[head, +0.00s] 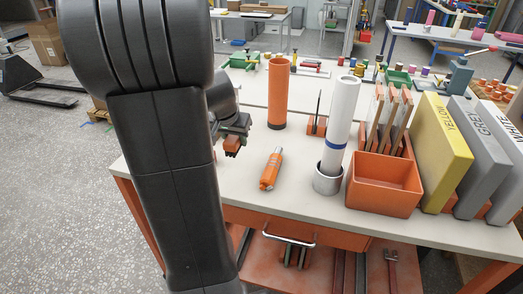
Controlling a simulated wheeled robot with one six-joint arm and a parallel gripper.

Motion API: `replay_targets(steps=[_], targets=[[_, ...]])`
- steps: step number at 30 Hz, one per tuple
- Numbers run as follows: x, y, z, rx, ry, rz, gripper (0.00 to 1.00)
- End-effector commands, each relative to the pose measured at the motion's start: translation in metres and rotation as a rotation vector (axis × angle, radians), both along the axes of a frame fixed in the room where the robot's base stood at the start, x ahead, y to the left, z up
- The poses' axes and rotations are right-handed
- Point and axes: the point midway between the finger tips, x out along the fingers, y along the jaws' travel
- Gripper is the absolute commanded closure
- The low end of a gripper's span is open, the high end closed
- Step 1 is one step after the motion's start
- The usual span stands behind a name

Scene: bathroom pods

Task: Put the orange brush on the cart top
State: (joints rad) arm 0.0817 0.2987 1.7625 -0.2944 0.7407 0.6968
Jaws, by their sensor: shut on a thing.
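My gripper (238,130) is over the left part of the cart top (225,178), partly behind my own arm. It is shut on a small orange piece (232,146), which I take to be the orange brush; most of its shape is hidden. The piece shows just below the jaws, and I cannot tell whether it touches the cart top. An orange tool with a pale tip (271,169) lies on the cart top to the right of the gripper.
An orange tube (278,92), a white tube (341,115) in a metal cup (328,180), an orange bin (384,187) and upright binders (441,155) crowd the middle and right. Bare surface shows around the orange tool and at the front left. Cluttered tables stand behind.

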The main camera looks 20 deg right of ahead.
Motion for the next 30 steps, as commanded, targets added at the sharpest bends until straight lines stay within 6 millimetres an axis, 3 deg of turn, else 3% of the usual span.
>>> replay_targets(steps=[3, 14, 28, 29, 30], targets=[[0.000, 0.000, -0.022, -0.001, 0.003, 0.001, 0.85], [0.000, 0.000, -0.065, -0.001, 0.003, 0.000, 0.85], [0.000, 0.000, -0.073, 0.000, -0.001, 0.000, 0.85], [0.000, 0.000, -0.072, 0.000, -0.001, 0.000, 0.58], [0.000, 0.000, -0.071, -0.001, -0.001, 0.000, 0.50]])
